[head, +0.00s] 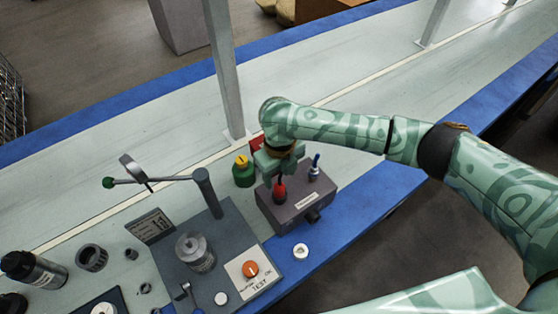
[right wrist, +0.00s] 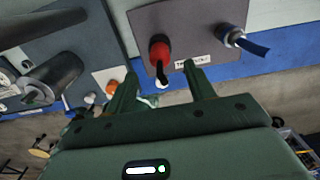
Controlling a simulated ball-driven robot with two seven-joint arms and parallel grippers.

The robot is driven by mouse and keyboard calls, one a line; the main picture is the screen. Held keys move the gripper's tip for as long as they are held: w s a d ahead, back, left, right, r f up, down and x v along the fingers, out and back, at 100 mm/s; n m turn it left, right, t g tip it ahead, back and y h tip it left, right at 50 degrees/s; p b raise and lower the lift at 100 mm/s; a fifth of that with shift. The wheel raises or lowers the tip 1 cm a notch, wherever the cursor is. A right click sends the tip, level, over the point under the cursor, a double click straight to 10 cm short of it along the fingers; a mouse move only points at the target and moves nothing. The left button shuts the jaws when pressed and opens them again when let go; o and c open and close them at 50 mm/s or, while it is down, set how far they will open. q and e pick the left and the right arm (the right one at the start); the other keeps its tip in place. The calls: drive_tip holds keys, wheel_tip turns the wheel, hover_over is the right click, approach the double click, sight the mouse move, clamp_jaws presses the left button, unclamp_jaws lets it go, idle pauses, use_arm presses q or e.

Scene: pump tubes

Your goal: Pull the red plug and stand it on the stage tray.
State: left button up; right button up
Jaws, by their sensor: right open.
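The red plug (head: 280,192) stands upright in the top of a grey box (head: 300,204), with a dark lead beside it. It also shows in the right wrist view (right wrist: 160,51), beyond the fingertips and roughly in line with the gap between them. My right gripper (head: 276,168) is just above and behind the plug. In the right wrist view its two fingers (right wrist: 160,74) are spread, with nothing held between them. I cannot tell which surface is the stage tray; a dark tray edge (head: 121,300) shows at the lower left. My left gripper is out of view.
A blue-wired connector (head: 314,170) stands on the same box, right of the plug. A grey test panel (head: 225,235) with a lever arm (head: 165,179) lies left. The far bench is mostly clear apart from posts.

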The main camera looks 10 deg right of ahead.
sight(279, 184)
wheel_tip(279, 184, down, 7)
drive_tip(key=shift+f+b, duration=0.1)
drive_tip(key=shift+b, duration=1.1)
clamp_jaws()
drive_tip(key=shift+r+p, duration=0.75)
drive_tip(key=shift+r+p, duration=1.85)
drive_tip(key=shift+r, duration=0.2)
